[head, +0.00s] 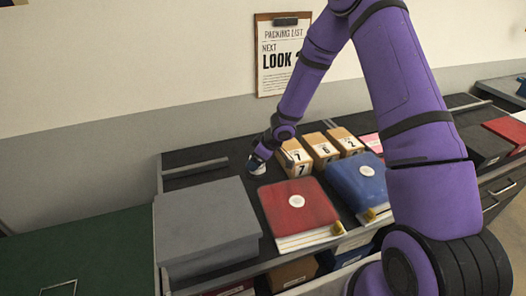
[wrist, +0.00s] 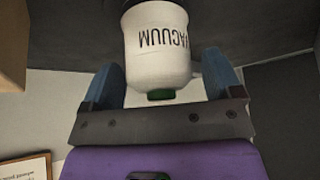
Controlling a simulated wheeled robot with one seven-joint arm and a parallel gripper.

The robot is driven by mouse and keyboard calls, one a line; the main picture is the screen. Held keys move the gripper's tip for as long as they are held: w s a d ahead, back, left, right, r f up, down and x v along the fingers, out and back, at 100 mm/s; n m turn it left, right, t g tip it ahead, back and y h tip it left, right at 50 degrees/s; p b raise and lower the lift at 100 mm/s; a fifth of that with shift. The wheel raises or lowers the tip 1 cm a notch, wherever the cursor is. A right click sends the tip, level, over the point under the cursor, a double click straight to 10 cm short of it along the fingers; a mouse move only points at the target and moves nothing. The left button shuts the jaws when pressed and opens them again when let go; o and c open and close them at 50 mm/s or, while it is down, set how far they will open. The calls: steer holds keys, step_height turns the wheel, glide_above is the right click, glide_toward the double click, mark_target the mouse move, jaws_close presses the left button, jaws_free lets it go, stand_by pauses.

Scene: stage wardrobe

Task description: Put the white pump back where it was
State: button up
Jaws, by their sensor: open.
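The white pump (wrist: 157,45) is a rounded white body with "VACUUM" in dark letters, upside down in the wrist view, and a green-dark tip facing my gripper. My gripper (wrist: 162,70) is open, with one blue finger on each side of the pump. Whether either finger touches it I cannot tell. In the head view, my gripper (head: 257,161) is low at the back of the dark counter (head: 195,178), left of the numbered blocks. A small whitish patch of the pump (head: 258,169) shows there, mostly hidden by my gripper.
Tan numbered blocks (head: 322,146) stand close to the right of my gripper. A grey box (head: 205,218), a red binder (head: 297,205) and a blue binder (head: 357,182) lie in front. A packing list (head: 281,58) hangs on the wall behind. Some dark counter is bare left of my gripper.

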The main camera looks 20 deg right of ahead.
steer(key=v, duration=1.2)
steer(key=s+d+r+m+t+h, duration=0.1)
steer(key=s+d+r+m+h, duration=0.15)
steer(key=r, duration=0.55)
steer(key=s+d+r+m+t+h, duration=0.1)
steer(key=s+d+r+t+h, duration=0.15)
steer(key=r, duration=0.55)
steer(key=s+d+r+m+t+h, duration=0.1)
steer(key=s+d+r+m+h, duration=0.15)
steer(key=r, duration=0.55)
steer(key=s+a+r+m+g+y, duration=0.1)
steer(key=s+a+r+m, duration=0.1)
steer(key=s, duration=1.1)
steer(key=s+a+r+m+g+y, duration=0.1)
steer(key=s+a+r+g+y, duration=0.1)
steer(key=s, duration=1.1)
step_height(320, 180, up, 2)
steer(key=shift+a+r+m, duration=0.2)
steer(key=shift+a+m, duration=0.2)
steer(key=shift+a, duration=0.25)
